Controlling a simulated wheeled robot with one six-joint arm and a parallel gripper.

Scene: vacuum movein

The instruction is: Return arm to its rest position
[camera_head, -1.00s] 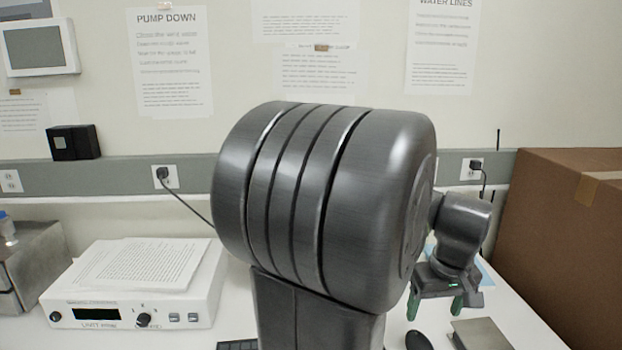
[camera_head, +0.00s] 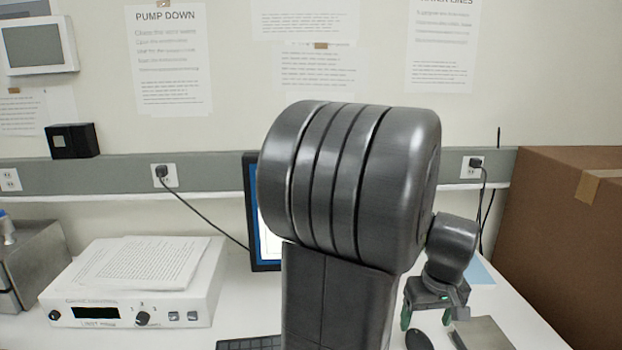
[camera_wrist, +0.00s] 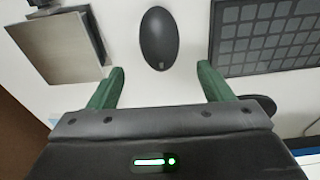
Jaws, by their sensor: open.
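My arm fills the middle of the head view, its large dark grey joint hiding much of the table behind it. My gripper (camera_head: 428,312) hangs at the right of the arm, pointing down over the white table. Its two green fingers are spread apart. In the wrist view my gripper (camera_wrist: 160,85) is open and nothing is between its fingers. A black computer mouse (camera_wrist: 158,38) lies on the table beyond the fingertips. The mouse also shows in the head view (camera_head: 419,341), just beside and below the gripper.
A metal plate or box (camera_head: 482,334) lies right of the mouse. A brown carton (camera_head: 560,250) stands at the right. A keyboard (camera_wrist: 265,35) and a monitor (camera_head: 253,212), partly hidden by my arm, are on the table. A white control unit (camera_head: 135,305) with papers stands at the left.

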